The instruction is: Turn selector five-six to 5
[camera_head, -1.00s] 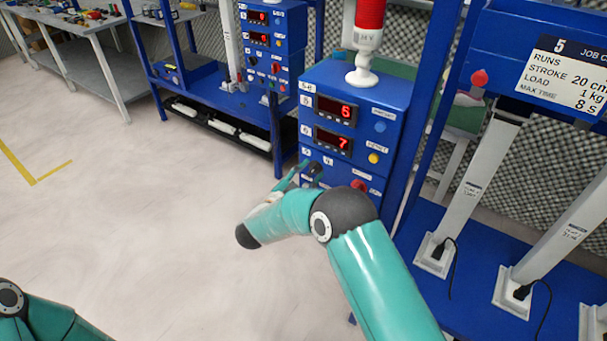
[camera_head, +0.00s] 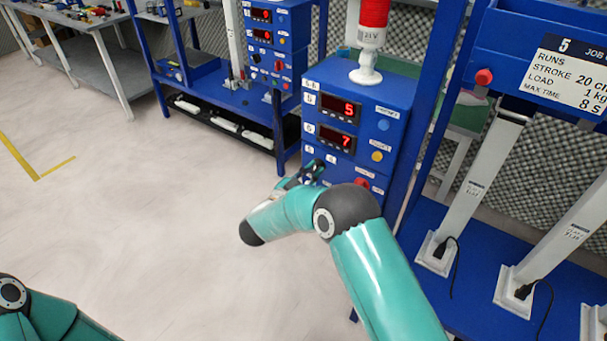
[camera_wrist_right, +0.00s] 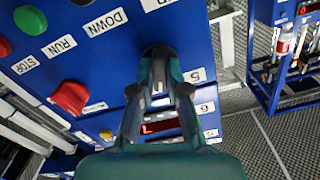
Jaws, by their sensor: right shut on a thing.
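The black selector knob (camera_wrist_right: 158,55) sits on the front of the blue control box (camera_head: 362,86), below two red displays. In the right wrist view, a label 5 (camera_wrist_right: 197,75) is beside it and a label 6 (camera_wrist_right: 207,107) is further down, near a display. My right gripper (camera_wrist_right: 160,88) is shut on the knob, with a finger on either side. In the head view my right gripper (camera_head: 303,174) shows small at the knob. The knob's pointer direction is hidden by the fingers. My left gripper is out of view.
The upper display (camera_head: 340,108) seems to read 5 and the lower display (camera_head: 334,138) 7. A red knob (camera_wrist_right: 70,97) and RUN, STOP and DOWN labels are close to my gripper. A red lamp (camera_head: 371,25) tops the box. Open floor lies left.

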